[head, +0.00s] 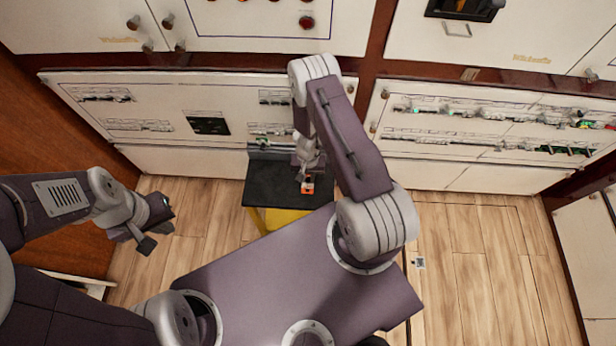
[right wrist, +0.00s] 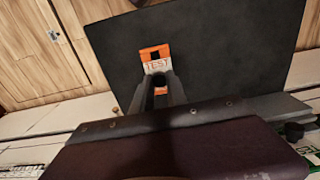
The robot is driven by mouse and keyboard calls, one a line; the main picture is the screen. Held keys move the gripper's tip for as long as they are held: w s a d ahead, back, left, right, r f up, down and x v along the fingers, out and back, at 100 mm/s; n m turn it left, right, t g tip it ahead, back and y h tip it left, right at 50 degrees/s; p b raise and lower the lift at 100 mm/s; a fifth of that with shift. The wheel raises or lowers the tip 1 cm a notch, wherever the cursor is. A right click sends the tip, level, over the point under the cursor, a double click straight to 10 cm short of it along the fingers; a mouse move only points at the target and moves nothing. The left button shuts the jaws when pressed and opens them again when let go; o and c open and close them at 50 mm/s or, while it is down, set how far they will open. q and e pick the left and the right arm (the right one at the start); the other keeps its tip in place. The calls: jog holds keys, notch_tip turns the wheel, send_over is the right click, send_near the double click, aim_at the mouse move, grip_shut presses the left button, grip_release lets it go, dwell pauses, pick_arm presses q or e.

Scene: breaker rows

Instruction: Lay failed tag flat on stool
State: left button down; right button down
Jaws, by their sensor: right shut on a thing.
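The tag (head: 307,188) is orange and white, and in the right wrist view the tag (right wrist: 156,59) shows lettering that looks like "TEST". My right gripper (head: 305,177) is shut on its near end, and the fingers also show in the right wrist view (right wrist: 160,88). The tag is over the black top of the stool (head: 270,185), which has yellow below it. The stool top (right wrist: 240,60) fills much of the right wrist view. I cannot tell whether the tag touches it. My left gripper (head: 158,226) is open and empty, left of the stool above the floor.
White breaker cabinets (head: 225,160) with rows of switches stand behind the stool. A small pale tag-like piece (head: 418,262) lies on the wooden floor at right. The floor right of the stool is mostly clear. A brown wooden wall (head: 55,190) is at left.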

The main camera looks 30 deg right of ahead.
jog(key=shift+f+b, duration=0.5)
jog(key=shift+f, duration=0.1)
jog(key=c, duration=1.2)
grip_release()
jog(key=shift+c, duration=0.2)
jog(key=shift+r, duration=0.1)
notch_tip(320, 180, up, 9)
jog(key=p, duration=0.9)
